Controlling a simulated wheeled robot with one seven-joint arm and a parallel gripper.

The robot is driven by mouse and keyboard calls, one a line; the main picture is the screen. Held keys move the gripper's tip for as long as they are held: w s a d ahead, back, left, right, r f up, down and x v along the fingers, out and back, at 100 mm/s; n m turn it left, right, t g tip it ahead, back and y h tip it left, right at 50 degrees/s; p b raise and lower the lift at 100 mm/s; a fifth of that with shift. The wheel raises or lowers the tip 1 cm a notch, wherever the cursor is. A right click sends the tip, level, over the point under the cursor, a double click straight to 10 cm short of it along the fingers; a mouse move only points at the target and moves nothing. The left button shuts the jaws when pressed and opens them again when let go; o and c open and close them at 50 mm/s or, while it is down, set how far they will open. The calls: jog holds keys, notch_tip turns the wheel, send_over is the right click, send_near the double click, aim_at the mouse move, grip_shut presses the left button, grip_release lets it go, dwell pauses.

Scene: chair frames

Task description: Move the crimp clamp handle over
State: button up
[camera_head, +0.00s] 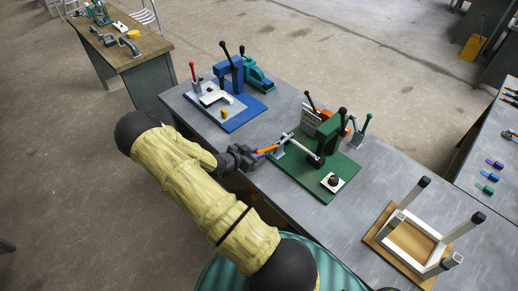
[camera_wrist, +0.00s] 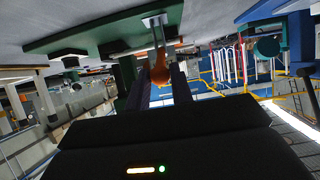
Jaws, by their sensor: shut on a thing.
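The orange crimp clamp handle (camera_head: 268,149) sticks out over the left edge of the green fixture board (camera_head: 292,182). It joins a small grey clamp (camera_head: 280,150) on that board. My gripper (camera_head: 256,153) comes in from the left and is shut on the handle's outer end. In the wrist view, the orange handle (camera_wrist: 160,70) lies between my two dark fingers (camera_wrist: 162,84). Its grey stem runs up toward the board, which appears upside down. The gripped tip is partly hidden by the fingers.
A green press (camera_head: 329,132) with black-knobbed levers stands on the same board. A blue fixture (camera_head: 230,75) stands behind, with a red-knobbed clamp (camera_head: 194,78). An upturned chair frame (camera_head: 416,235) lies at the right. Bare grey tabletop (camera_head: 262,188) shows in front of the board.

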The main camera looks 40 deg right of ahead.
jog(key=shift+w+d+r+p, duration=0.1)
jog(key=shift+d+r+p, duration=0.25)
jog(key=shift+r, duration=0.5)
jog(key=shift+d+r, duration=0.1)
jog(key=shift+r, duration=0.05)
jog(key=shift+d+r+p, duration=0.4)
jog(key=shift+d+r, duration=0.4)
jog(key=shift+r, duration=0.25)
jog(key=shift+d+r, duration=0.2)
jog(key=shift+d, duration=0.05)
jog(key=shift+w, duration=0.1)
jog(key=shift+w+d+r, duration=0.1)
jog(key=shift+d+r, duration=0.35)
jog(key=shift+d, duration=0.2)
jog(key=shift+d+r, duration=0.4)
jog(key=shift+d, duration=0.35)
